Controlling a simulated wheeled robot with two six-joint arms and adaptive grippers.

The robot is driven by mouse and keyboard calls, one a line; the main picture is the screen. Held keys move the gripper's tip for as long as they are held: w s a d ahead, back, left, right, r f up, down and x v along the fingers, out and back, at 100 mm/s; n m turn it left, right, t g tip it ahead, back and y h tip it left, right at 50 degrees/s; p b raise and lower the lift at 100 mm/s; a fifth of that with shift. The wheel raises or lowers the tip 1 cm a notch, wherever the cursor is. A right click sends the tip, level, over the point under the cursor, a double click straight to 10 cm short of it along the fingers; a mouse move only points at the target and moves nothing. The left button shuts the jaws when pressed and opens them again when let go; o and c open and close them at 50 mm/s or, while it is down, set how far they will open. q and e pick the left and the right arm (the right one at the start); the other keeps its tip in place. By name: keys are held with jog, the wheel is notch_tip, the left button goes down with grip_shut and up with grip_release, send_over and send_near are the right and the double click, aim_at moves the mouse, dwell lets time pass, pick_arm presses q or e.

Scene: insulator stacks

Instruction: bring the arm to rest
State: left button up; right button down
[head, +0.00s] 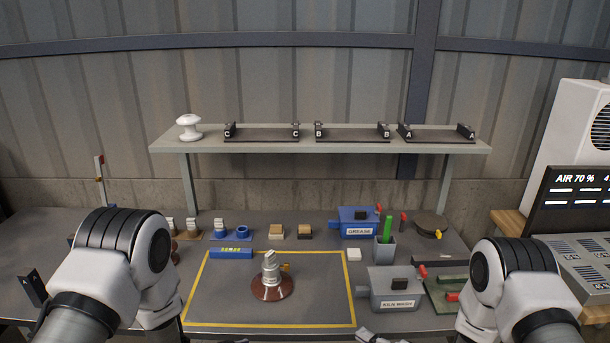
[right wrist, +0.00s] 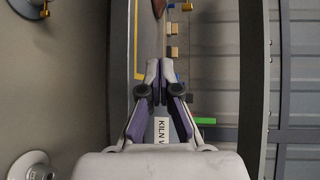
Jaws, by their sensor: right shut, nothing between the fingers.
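My right gripper (right wrist: 161,80) is shut and empty in the right wrist view, its two fingertips together. In the head view only a small part of it (head: 376,336) shows at the bottom edge, in front of the table and below the kiln wash box. My right arm comes in from the lower right, bent. My left arm comes in from the lower left, and only a sliver at the bottom edge may be its gripper; its fingers are hidden.
A brown insulator piece with a metal cap (head: 271,281) stands inside the yellow outline on the table (head: 220,310). The grey kiln wash box (head: 396,290), blue grease box (head: 357,222) and green-stick cup (head: 385,250) stand right. A shelf (head: 350,148) holds a white insulator (head: 188,127) and labelled racks.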

jog(key=s+d+f+n+g+h, duration=0.1)
jog(key=s+d+f+g+h, duration=0.15)
jog(key=s+f, duration=0.3)
jog(key=s+d+f+g+h, duration=0.2)
jog(key=s+f+h, duration=0.2)
jog(key=s, duration=0.3)
pick_arm(q)
jog(key=s+a+f+n+g+y, duration=0.2)
jog(key=s+a+f+g, duration=0.1)
jog(key=s, duration=0.7)
jog(key=s+a+f+n+g+y, duration=0.2)
jog(key=s+a, duration=0.4)
jog(key=s, duration=0.4)
jog(key=s+a+f+n+g+y, duration=0.2)
jog(key=s+a+f+g+y, duration=0.1)
jog(key=s, duration=0.8)
jog(key=shift+a+f+n+g+y, duration=0.3)
jog(key=shift+a+f+g, duration=0.1)
jog(key=shift+a+f, duration=0.25)
pick_arm(e)
jog(key=s+d+f+n+g+h, duration=0.1)
jog(key=s+d+n+g+h, duration=0.1)
jog(key=s, duration=0.8)
jog(key=s+d+f+n+g+h, duration=0.1)
jog(key=s+d+n+g, duration=0.4)
jog(key=s, duration=0.5)
jog(key=shift+s+f+n+g+h, duration=0.35)
jog(key=shift+n+h, duration=0.4)
jog(key=shift+n, duration=0.25)
